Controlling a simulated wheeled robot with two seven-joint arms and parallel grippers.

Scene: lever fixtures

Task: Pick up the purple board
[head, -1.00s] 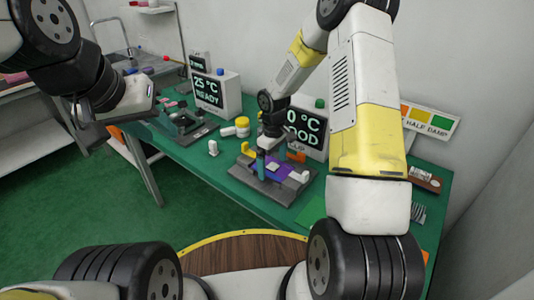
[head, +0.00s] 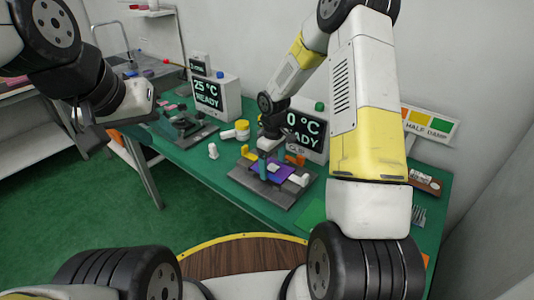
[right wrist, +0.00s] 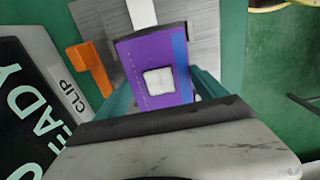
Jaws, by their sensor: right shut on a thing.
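The purple board (head: 280,172), with a white square chip and a blue strip along one edge, is at the grey fixture (head: 262,191) on the green table. It also shows in the right wrist view (right wrist: 141,60). My right gripper (right wrist: 165,88) is shut on it, with a teal finger at each side. In the head view my right gripper (head: 265,160) points down over the fixture and hides part of the board. I cannot tell whether the board touches the fixture. My left gripper (head: 90,135) is at the left, away from the fixture; its jaw opening is unclear.
An orange clip (right wrist: 92,68) stands close beside the board. A monitor (head: 308,130) is just behind my right gripper. A second monitor (head: 214,96) and a dark fixture (head: 184,126) stand further left. A yellow-capped bottle (head: 241,128) and a white piece (head: 213,151) stand between.

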